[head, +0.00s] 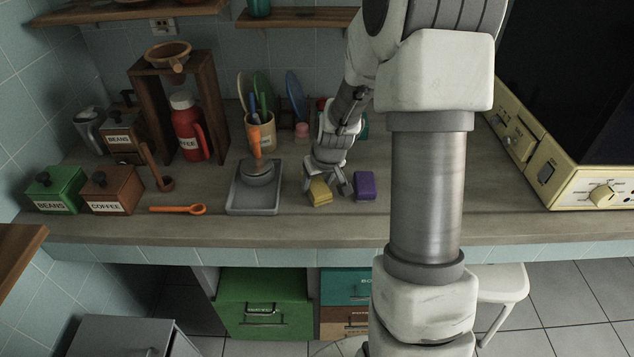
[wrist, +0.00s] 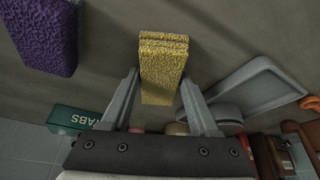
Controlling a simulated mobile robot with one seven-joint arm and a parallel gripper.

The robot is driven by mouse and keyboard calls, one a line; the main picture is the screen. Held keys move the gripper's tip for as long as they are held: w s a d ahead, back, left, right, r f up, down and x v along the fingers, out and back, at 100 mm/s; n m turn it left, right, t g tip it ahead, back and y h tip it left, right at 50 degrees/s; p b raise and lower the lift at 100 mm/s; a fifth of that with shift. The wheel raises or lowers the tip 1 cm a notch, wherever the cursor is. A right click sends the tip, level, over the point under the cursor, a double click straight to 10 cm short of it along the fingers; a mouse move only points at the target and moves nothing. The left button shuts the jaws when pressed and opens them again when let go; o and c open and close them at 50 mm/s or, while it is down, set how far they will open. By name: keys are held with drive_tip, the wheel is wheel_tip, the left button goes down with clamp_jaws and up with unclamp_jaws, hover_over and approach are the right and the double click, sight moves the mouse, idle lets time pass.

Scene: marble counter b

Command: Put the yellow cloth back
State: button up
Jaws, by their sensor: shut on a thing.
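The yellow cloth (head: 319,193) is a small folded block near the front middle of the counter, left of a purple folded cloth (head: 365,186). My gripper (head: 327,188) points down over the yellow cloth and is shut on it. In the wrist view the yellow cloth (wrist: 163,60) sits between the two fingers, and its upper part stands out past their tips. The purple cloth (wrist: 40,32) is apart from it at the upper left there. I cannot tell whether the yellow cloth touches the counter.
Behind stand a utensil pot (head: 260,135) and a red bottle (head: 188,130). An orange spoon (head: 178,209) lies at the left front. The counter right of the purple cloth is partly hidden by my arm.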

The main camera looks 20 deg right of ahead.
drive_tip(key=o, duration=1.3)
drive_tip(key=shift+r+p, duration=0.3)
drive_tip(key=shift+p, duration=0.1)
drive_tip(key=p+v, duration=0.1)
drive_tip(key=v, duration=1)
drive_tip(key=shift+s+r+p, duration=0.2)
drive_tip(key=shift+r+p, duration=0.1)
drive_tip(key=shift+p, duration=0.05)
drive_tip(key=shift+f, duration=0.1)
